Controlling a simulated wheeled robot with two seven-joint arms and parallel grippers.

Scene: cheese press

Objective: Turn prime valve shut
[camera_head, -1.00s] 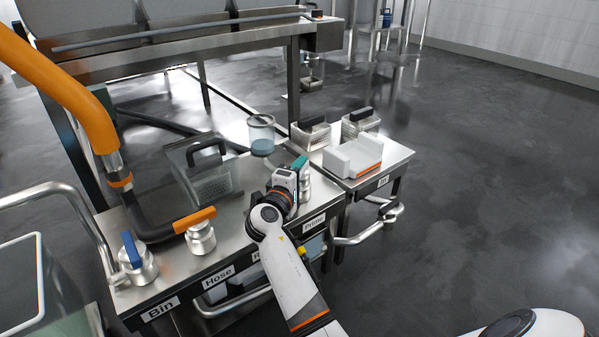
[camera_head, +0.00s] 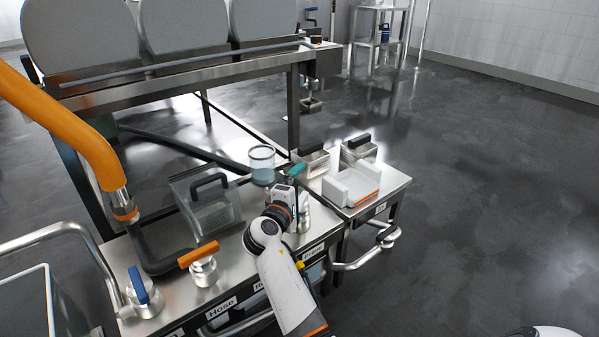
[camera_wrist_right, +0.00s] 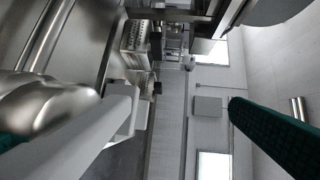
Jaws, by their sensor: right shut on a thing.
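The prime valve has a teal handle (camera_head: 298,170) on a metal body (camera_head: 304,216). It stands at the right end of the steel bench in the head view. My right gripper (camera_head: 294,180) is at this valve, shut on its teal handle. The fingertips are mostly hidden by the wrist. In the right wrist view a shiny metal rounded part (camera_wrist_right: 42,108) sits at the left, close to the camera, and a dark green textured bar (camera_wrist_right: 272,138) reaches in from the right. I cannot tell exactly how the fingers sit on the handle. My left gripper is not in view.
An orange-handled valve (camera_head: 203,268) and a blue-handled valve (camera_head: 143,294) stand further left on the bench. A clear box (camera_head: 210,206) and a glass jar (camera_head: 262,165) stand behind. A white tray (camera_head: 352,186) is on the right side table. Open floor lies right.

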